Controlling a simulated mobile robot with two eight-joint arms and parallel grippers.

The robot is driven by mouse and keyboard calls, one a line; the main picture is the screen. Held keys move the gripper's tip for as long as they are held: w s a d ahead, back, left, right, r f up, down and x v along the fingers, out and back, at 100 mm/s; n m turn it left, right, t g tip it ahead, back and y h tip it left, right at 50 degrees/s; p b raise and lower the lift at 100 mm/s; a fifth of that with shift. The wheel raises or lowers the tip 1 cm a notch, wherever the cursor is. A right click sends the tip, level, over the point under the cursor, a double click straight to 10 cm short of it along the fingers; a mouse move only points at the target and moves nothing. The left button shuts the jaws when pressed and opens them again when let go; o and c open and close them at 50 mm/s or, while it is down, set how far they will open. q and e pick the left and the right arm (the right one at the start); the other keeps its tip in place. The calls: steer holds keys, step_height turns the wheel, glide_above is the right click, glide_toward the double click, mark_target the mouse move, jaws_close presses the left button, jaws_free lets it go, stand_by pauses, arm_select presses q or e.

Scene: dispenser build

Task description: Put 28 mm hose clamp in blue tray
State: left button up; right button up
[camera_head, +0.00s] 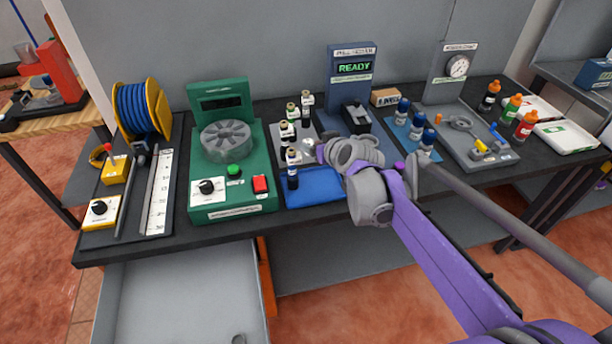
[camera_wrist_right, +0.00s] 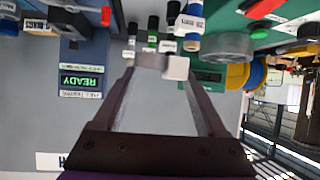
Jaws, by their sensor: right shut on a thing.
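My right gripper (camera_head: 318,150) reaches over the bench from the right, above the rear edge of the blue tray (camera_head: 318,188). It is shut on a small pale, silvery thing (camera_head: 308,143), probably the 28 mm hose clamp; its shape and size mark are too small to read. The blue tray lies at the bench's front edge, partly behind my wrist. My left gripper is not in view.
Several small capped bottles (camera_head: 285,134) stand just left of the gripper; a dark one (camera_head: 293,177) is at the tray's left side. A green machine (camera_head: 232,150) stands left, a blue READY station (camera_head: 353,75) behind, and a grey gauge board (camera_head: 490,150) right.

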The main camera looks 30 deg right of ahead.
mark_target(316, 198)
steer(key=f, duration=0.4)
steer(key=f+b, duration=0.1)
steer(key=f, duration=0.3)
steer(key=f+b, duration=0.1)
steer(key=f, duration=0.3)
steer(key=shift+s+f, duration=0.25)
steer(key=shift+f, duration=0.15)
step_height(316, 198, down, 5)
steer(key=shift+r+b, duration=0.1)
steer(key=shift+b, duration=0.25)
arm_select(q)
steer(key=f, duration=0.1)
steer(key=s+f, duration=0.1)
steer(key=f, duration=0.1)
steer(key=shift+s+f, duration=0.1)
arm_select(e)
steer(key=o, duration=1.3)
